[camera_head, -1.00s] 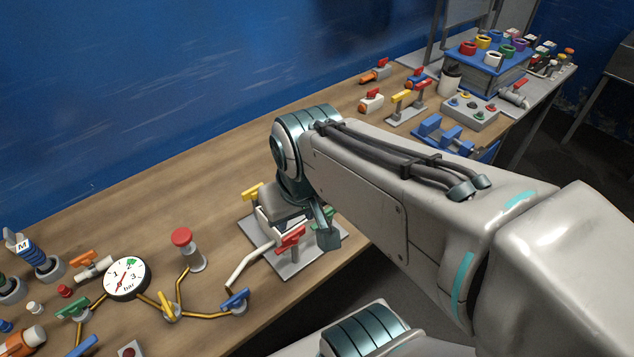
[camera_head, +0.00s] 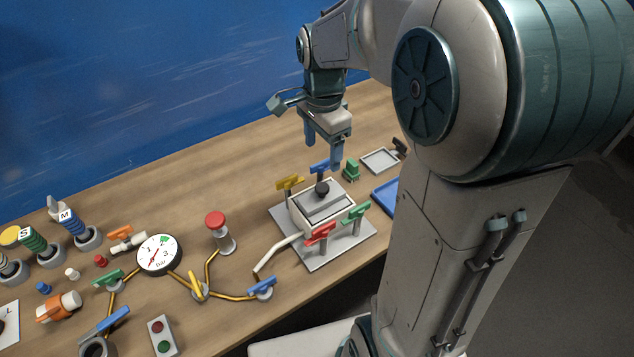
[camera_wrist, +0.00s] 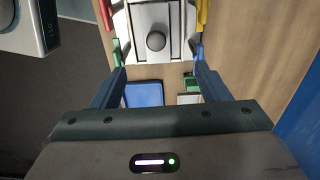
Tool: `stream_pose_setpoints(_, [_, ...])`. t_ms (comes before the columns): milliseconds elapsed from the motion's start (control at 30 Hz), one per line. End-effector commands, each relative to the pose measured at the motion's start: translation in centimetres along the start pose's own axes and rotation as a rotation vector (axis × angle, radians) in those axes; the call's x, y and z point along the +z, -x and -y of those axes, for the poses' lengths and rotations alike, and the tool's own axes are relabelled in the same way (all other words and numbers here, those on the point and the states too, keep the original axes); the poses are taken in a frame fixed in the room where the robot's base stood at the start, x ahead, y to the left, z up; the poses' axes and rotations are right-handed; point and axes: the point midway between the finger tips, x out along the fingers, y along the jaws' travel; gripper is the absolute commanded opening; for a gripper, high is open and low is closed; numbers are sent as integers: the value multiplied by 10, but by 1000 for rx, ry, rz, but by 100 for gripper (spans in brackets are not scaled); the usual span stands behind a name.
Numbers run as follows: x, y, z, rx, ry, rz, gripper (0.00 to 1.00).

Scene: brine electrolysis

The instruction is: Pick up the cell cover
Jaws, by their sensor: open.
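The cell cover (camera_head: 318,205) is a grey plate with a round black knob (camera_head: 322,187), lying on top of the white cell box on its grey base plate. In the wrist view the cover (camera_wrist: 173,19) and its knob (camera_wrist: 156,41) show at the top centre, beyond the fingertips. My gripper (camera_head: 327,158) is open and empty, above and behind the cell in the head view. In the wrist view its blue fingers (camera_wrist: 160,72) are spread wide and apart from the knob.
Yellow (camera_head: 289,183), blue (camera_head: 320,167), green (camera_head: 356,212) and red (camera_head: 320,233) handled valves surround the cell. A pressure gauge (camera_head: 160,255) and a red button (camera_head: 216,220) stand to the left. A blue tray (camera_head: 386,196) and a white tray (camera_head: 379,160) lie to the right.

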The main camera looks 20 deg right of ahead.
Motion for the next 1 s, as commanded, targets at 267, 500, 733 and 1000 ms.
stream_pose_setpoints(267, [0, -46, 0, 9, -16, 4, 69])
stream_pose_setpoints(500, [0, -81, 0, 5, -15, 2, 69])
stream_pose_setpoints(733, [1, -96, -3, 7, -15, 3, 69])
stream_pose_setpoints(1000, [3, -131, -6, 5, -14, 2, 69])
